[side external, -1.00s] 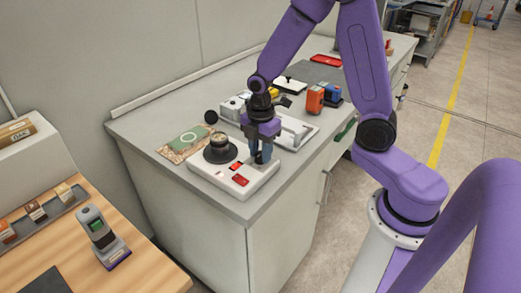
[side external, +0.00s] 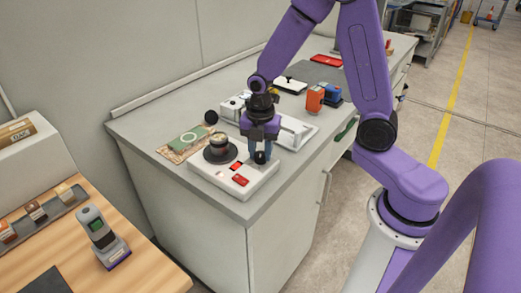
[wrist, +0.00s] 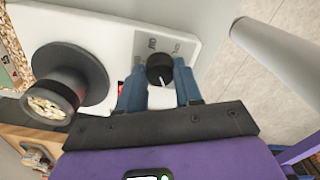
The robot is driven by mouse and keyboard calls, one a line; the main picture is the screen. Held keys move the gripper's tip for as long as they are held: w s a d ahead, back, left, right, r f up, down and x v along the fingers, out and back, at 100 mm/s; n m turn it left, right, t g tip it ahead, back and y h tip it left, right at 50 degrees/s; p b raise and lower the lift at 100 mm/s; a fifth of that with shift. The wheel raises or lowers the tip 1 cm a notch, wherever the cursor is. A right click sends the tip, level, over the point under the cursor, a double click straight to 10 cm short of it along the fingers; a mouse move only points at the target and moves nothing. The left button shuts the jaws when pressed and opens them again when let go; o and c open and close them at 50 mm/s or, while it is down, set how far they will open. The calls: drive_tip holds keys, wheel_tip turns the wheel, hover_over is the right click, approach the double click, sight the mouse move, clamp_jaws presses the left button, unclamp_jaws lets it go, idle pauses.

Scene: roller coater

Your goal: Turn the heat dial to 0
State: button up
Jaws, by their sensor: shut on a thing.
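The heat dial is a small black knob (side external: 260,157) on the right part of a white machine base (side external: 222,181). In the wrist view the dial (wrist: 159,66) has a white pointer line directed toward the bottom of the picture. Grey markings beside it are too small to read. My gripper (side external: 260,152) points down over the base. In the wrist view its two blue fingers (wrist: 160,80) are shut on the dial, one on each side. Part of the dial's rim is hidden by the fingers.
A black round plate with a cup (side external: 219,142) stands left of the dial on the same base. Red switches (side external: 239,180) sit in front. A white tray (side external: 296,133), orange and blue items (side external: 316,98) and a patterned card (side external: 184,143) lie around on the counter.

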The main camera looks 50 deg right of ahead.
sight(260, 154)
drive_tip(key=o, duration=1)
drive_tip(key=shift+o, duration=0.2)
drive_tip(key=shift+r, duration=0.1)
wheel_tip(260, 154, up, 17)
drive_tip(key=shift+r, duration=0.15)
drive_tip(key=s+a+f+m, duration=0.2)
drive_tip(key=s+f+m, duration=0.2)
drive_tip(key=s, duration=0.7)
drive_tip(key=s+a+f+m, duration=0.2)
drive_tip(key=s+m, duration=0.4)
drive_tip(key=s, duration=0.5)
drive_tip(key=shift+f, duration=0.85)
